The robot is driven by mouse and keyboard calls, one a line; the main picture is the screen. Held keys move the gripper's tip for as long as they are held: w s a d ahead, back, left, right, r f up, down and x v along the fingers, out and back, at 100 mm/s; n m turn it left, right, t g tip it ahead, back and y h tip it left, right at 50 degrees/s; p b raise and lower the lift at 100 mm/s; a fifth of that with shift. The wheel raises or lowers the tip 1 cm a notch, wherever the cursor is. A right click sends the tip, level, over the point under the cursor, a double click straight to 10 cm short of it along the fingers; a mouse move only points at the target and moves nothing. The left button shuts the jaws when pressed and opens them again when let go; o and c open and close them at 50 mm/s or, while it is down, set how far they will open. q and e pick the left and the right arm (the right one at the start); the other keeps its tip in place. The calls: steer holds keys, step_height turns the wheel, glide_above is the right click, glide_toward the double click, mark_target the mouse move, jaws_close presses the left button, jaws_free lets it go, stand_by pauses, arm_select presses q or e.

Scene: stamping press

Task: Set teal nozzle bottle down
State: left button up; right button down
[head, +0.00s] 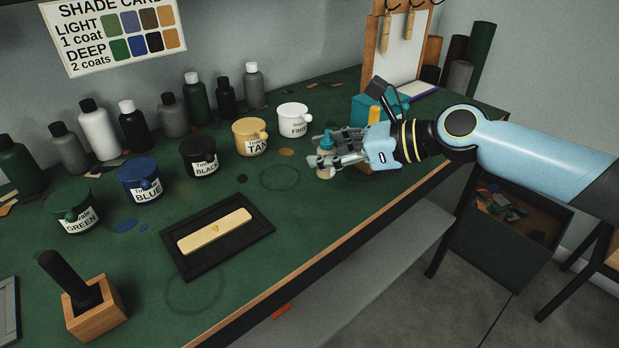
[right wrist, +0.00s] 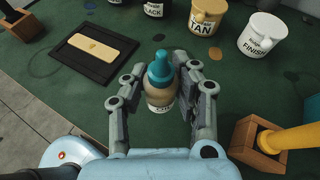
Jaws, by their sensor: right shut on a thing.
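The teal nozzle bottle (right wrist: 160,88) has a teal cap and a beige body with a white label low down. In the right wrist view it stands between the two fingers of my right gripper (right wrist: 162,98), which is shut on it. In the head view the bottle's teal top (head: 327,140) shows at my right gripper (head: 338,160), over the right part of the green table; the fingers hide most of its body. I cannot tell whether its base touches the table. My left gripper is not in view.
White FINISH pot (head: 293,121) and TAN pot (head: 250,138) stand left of the gripper. A black tray (head: 262,247) holds a tan strip. A wooden block (right wrist: 252,150) with a yellow handle stands close right in the wrist view. Green table (head: 330,205) is clear in front.

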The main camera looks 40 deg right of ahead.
steer(key=w, duration=0.1)
steer(key=w+f, duration=0.2)
steer(key=shift+w+a+f, duration=0.1)
steer(key=shift+w+a, duration=0.3)
steer(key=shift+f+b, duration=0.75)
steer(key=shift+f, duration=1.3)
steer(key=shift+f, duration=0.1)
steer(key=c, duration=1)
jaws_free()
steer(key=shift+c, duration=0.2)
steer(key=shift+s+d+r, duration=0.1)
steer(key=shift+s+r, duration=0.05)
steer(key=shift+r, duration=0.05)
steer(key=v, duration=1)
steer(key=shift+f, duration=0.15)
steer(key=shift+v, duration=0.9)
